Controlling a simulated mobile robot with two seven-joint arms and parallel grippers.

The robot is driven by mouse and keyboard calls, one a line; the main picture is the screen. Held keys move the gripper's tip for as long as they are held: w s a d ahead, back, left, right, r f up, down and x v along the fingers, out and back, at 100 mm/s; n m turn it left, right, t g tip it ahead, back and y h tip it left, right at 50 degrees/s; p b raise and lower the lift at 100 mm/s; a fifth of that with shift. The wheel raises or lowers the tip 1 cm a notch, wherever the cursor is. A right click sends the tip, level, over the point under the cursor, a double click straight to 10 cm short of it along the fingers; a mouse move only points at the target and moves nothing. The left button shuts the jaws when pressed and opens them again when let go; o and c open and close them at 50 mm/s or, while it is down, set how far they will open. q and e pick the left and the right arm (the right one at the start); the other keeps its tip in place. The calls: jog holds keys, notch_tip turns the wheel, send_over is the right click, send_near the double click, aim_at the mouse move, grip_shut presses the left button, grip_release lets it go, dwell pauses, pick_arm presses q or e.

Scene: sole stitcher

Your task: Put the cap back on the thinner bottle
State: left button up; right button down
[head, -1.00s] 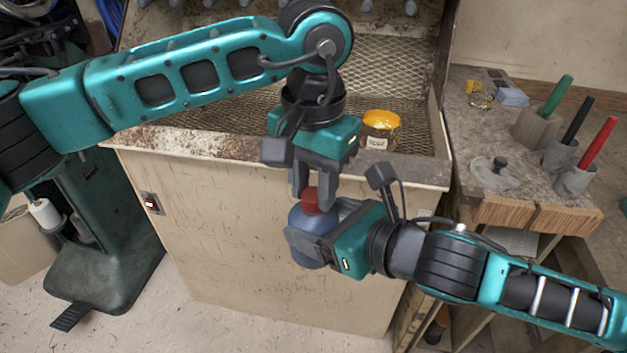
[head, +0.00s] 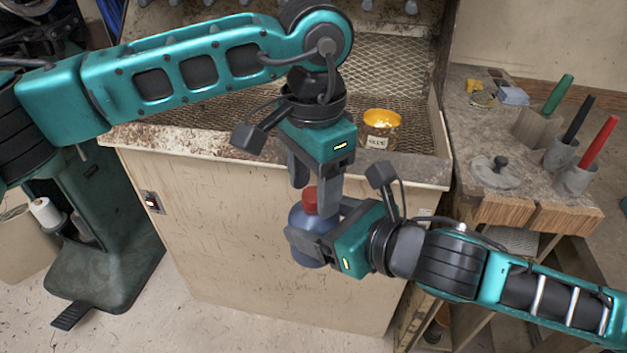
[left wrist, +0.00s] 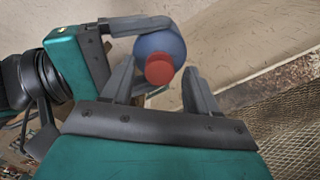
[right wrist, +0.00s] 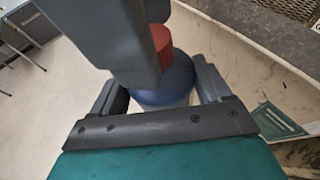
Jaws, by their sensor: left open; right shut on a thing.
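The thinner bottle (head: 313,243) is blue and is held up in front of the bench by my right gripper (head: 312,236), which is shut around its body. The bottle also shows in the right wrist view (right wrist: 168,84). The red cap (head: 310,201) sits on top of the bottle; whether it is fully seated I cannot tell. It also shows in the left wrist view (left wrist: 159,69) and the right wrist view (right wrist: 161,45). My left gripper (head: 313,192) is open, pointing down with its fingers on either side of the cap.
A beige bench (head: 220,240) with a mesh-floored booth stands behind the bottle. A labelled pot with yellow inside (head: 381,128) sits at its front edge. At right, a worktop (head: 470,140) carries a lidded disc (head: 495,172) and green, black and red-handled tools.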

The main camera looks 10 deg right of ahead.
pick_arm(q)
jog(key=shift+r, duration=0.1)
jog(key=shift+r, duration=2.2)
jog(key=shift+c, duration=0.3)
